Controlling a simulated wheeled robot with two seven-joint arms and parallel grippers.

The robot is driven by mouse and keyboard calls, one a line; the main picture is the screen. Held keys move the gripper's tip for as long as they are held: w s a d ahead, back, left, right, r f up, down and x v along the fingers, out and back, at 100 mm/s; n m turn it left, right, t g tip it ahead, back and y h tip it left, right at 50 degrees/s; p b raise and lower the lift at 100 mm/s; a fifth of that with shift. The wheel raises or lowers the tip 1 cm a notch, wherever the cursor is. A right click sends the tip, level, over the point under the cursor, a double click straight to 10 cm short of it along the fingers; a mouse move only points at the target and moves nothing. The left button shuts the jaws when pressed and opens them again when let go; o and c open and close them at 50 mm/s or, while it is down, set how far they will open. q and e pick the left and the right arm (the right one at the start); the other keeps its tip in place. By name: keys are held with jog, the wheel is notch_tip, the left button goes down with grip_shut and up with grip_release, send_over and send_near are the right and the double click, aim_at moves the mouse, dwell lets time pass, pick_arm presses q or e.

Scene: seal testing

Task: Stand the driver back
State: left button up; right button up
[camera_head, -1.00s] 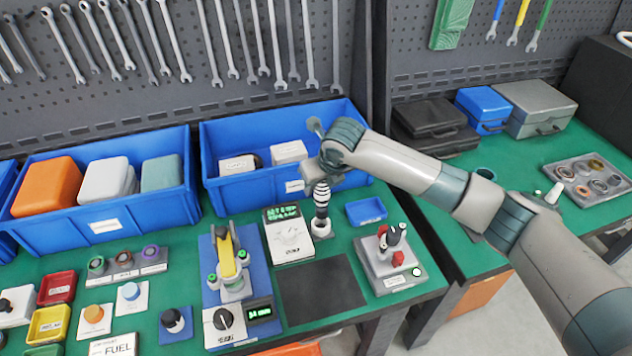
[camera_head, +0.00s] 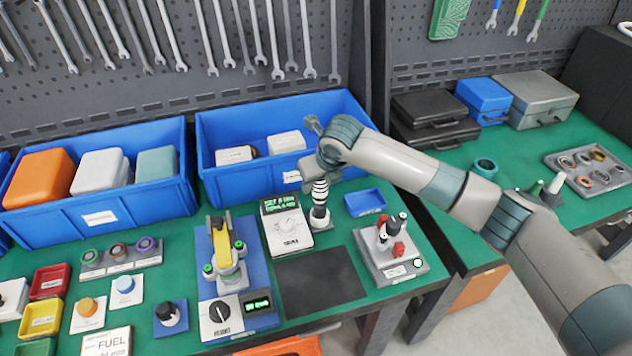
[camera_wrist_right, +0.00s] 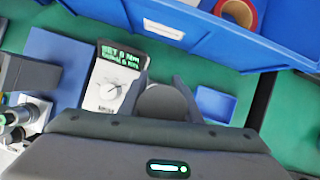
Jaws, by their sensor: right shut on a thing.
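The driver (camera_head: 320,191) has a black and white striped body and stands upright. Its lower end is at a small round stand (camera_head: 320,219) beside the white torque controller (camera_head: 287,234); I cannot tell whether it is fully seated. My right gripper (camera_head: 319,174) is shut on the driver's upper part from above. In the right wrist view the driver's round grey top (camera_wrist_right: 161,103) shows between the fingers, and the body below it is hidden. My left gripper is in neither view.
A large blue bin (camera_head: 215,186) stands just behind the driver. A small empty blue tray (camera_head: 365,202) lies to its right, and a fixture with red knobs (camera_head: 392,263) stands front right. The dark mat (camera_head: 318,283) in front is clear.

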jog(key=shift+f+b, duration=0.4)
jog(key=shift+f, duration=0.2)
jog(key=shift+w+a, duration=0.1)
jog(key=shift+w, duration=0.05)
dwell(0.6)
jog(key=shift+f, duration=1.1)
dwell(1.4)
jog(key=shift+f+p, duration=0.15)
jog(key=shift+p, duration=0.2)
dwell(1.2)
jog(key=o, duration=1)
jog(key=shift+o, duration=1.3)
jog(key=shift+f, duration=0.1)
jog(key=shift+f, duration=0.1)
notch_tip(320, 180, up, 9)
jog(key=p, duration=0.7)
